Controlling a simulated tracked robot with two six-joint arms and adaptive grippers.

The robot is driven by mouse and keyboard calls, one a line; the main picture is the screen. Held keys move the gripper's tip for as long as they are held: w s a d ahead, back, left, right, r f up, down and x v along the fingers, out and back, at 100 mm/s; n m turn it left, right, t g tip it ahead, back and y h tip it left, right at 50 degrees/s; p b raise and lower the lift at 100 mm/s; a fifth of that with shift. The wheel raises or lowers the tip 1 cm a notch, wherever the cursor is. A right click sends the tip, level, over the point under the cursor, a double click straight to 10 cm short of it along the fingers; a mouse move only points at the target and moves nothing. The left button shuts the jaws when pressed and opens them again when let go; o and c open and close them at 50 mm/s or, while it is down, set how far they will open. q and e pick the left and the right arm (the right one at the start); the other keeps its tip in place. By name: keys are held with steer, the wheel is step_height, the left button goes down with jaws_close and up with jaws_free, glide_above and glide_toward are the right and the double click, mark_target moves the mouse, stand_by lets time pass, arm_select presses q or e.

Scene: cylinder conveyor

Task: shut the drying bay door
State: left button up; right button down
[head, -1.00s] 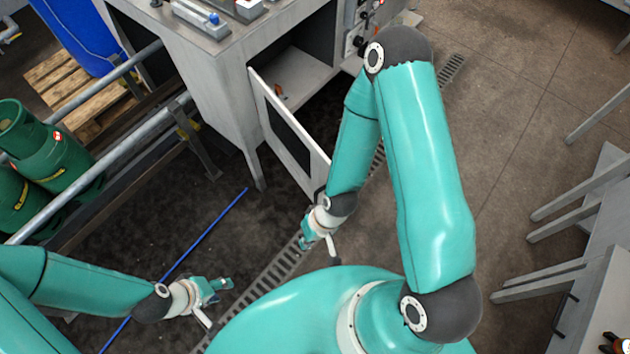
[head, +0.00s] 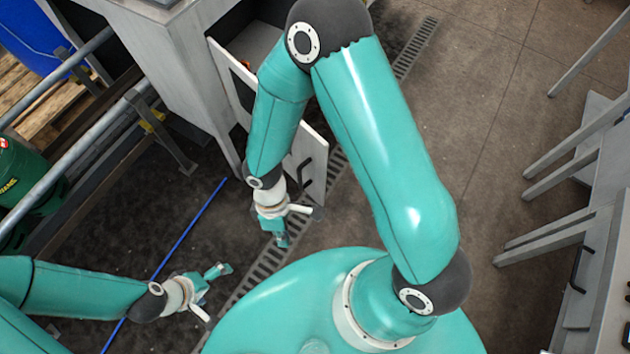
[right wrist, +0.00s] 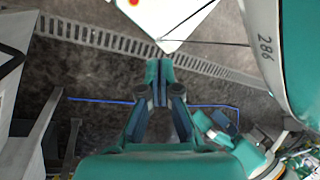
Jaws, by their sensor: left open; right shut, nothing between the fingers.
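The drying bay door (head: 315,155), a pale panel with a dark window and a dark handle (head: 304,178), stands open from the grey cabinet (head: 172,62). My right forearm covers part of it. My right gripper (head: 282,240) is shut and empty, left of and below the door's free end; I cannot tell whether the arm touches the door. It also shows in the right wrist view (right wrist: 159,85), with a white panel of uncertain identity beyond it. My left gripper (head: 226,269) is open and empty, low over the floor at lower left.
Grey rails (head: 75,155) and a green cylinder (head: 22,175) stand at the left. A blue line (head: 190,228) and a drain grate (head: 265,265) cross the floor. A grey bench (head: 610,255) stands at the right, with clear floor (head: 480,110) before it.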

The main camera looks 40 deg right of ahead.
steer(key=w+d+r+n+t+h+b, duration=0.4)
steer(key=w+d+n+t+h+b, duration=0.1)
steer(key=w+n+h+b, duration=0.5)
steer(key=b, duration=0.1)
glide_toward(319, 172)
steer(key=x, duration=0.5)
steer(key=shift+a+f, duration=0.3)
steer(key=shift+f, duration=0.05)
arm_select(q)
step_height(319, 172, down, 14)
steer(key=shift+f, duration=0.25)
arm_select(e)
steer(key=shift+d, duration=0.65)
